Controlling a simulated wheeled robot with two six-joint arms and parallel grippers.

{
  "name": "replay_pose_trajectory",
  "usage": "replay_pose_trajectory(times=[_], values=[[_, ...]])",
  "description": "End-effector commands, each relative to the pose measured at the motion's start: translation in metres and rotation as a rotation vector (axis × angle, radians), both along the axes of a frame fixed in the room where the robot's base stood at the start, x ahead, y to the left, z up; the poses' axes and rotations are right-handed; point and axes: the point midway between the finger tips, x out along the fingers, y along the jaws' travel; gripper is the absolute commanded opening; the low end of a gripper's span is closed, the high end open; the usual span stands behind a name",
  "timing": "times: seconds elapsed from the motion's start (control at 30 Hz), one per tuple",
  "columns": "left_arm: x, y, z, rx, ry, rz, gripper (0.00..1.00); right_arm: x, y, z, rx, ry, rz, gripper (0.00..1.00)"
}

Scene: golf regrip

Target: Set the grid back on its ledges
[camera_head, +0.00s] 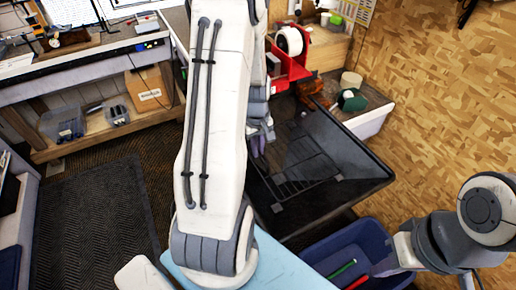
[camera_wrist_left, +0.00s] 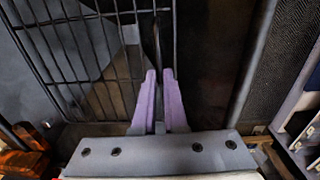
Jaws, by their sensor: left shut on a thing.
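The grid (camera_head: 300,187) is a dark wire rack inside a dark open basin (camera_head: 352,150). In the left wrist view its bars (camera_wrist_left: 90,18) fill the upper left. My left gripper (camera_head: 256,146) has purple fingers, which also show in the left wrist view (camera_wrist_left: 158,78). They are shut on a bar at the grid's edge. My left arm hides part of the basin and the near left end of the grid. Whether the grid rests on the ledges cannot be told. My right arm shows at the lower right, but its fingertips cannot be made out.
A blue bin (camera_head: 345,245) with a green and a red stick stands below the basin. A red holder (camera_head: 289,65) and a green item (camera_head: 351,100) sit on the bench behind. A wooden wall rises at right. A dark mat (camera_head: 95,225) covers the left floor.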

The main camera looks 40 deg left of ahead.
Motion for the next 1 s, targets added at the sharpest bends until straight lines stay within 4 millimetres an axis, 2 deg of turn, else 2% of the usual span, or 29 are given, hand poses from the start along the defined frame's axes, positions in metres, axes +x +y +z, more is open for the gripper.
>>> replay_pose_trajectory(times=[1.0], values=[[0.000,0.000,-0.016,0.001,-0.001,0.000,0.00,0.000,0.000,-0.011,0.000,0.000,0.000,0.00]])
